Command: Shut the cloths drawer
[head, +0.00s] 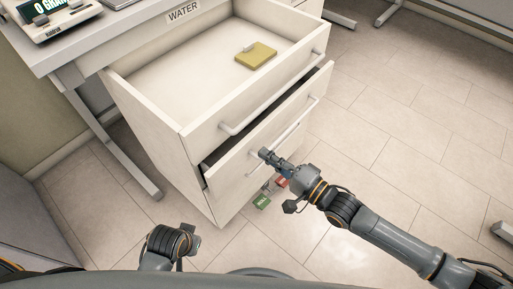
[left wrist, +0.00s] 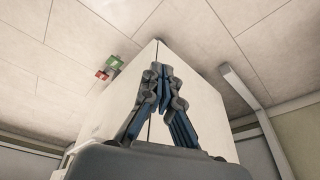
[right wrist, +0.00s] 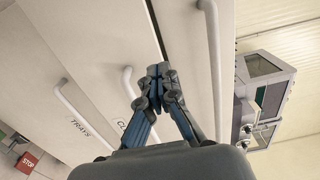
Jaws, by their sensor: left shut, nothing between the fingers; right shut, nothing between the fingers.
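The cloths drawer (head: 234,176) is the second front of the white cabinet. A label starting "CL" (right wrist: 120,126) is partly hidden in the right wrist view. Its front stands out past the front above, leaving a dark gap (head: 225,150). Its bar handle (head: 304,118) shows in the head view. My right gripper (head: 264,153) is shut and empty, close in front of this drawer near its handle; contact is unclear. It also shows in the right wrist view (right wrist: 157,71). My left gripper (left wrist: 160,72) is shut and empty, low near the cabinet's corner.
The top drawer (head: 160,85) is open wide and holds a yellowish block (head: 256,56). The lower TRAYS front has a handle (right wrist: 80,105).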

